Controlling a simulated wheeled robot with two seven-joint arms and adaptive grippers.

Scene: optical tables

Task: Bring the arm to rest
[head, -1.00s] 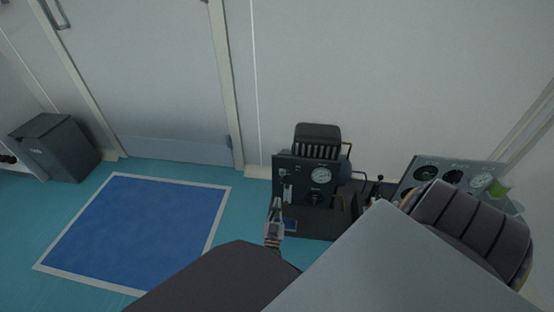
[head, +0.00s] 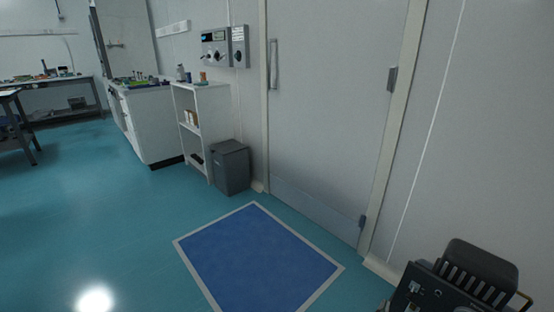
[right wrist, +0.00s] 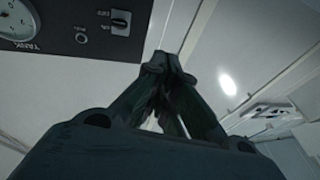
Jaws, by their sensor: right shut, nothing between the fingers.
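My right gripper (right wrist: 163,64) shows in the right wrist view. Its two dark fingers come together at the tips, with nothing held between them. Beyond it at the upper left is a grey panel (right wrist: 65,50) with a round gauge and a rotary switch; the fingertips appear apart from it. In the head view the right gripper is hardly visible, if at all, at the bottom right edge by the dark instrument unit (head: 440,292). My left gripper is in neither view.
A closed door (head: 335,100) stands ahead, with a blue mat (head: 258,262) on the floor before it. A grey bin (head: 230,168), a white shelf (head: 208,98) and a white bench (head: 150,122) stand to the left. The turquoise floor (head: 90,215) at left is clear.

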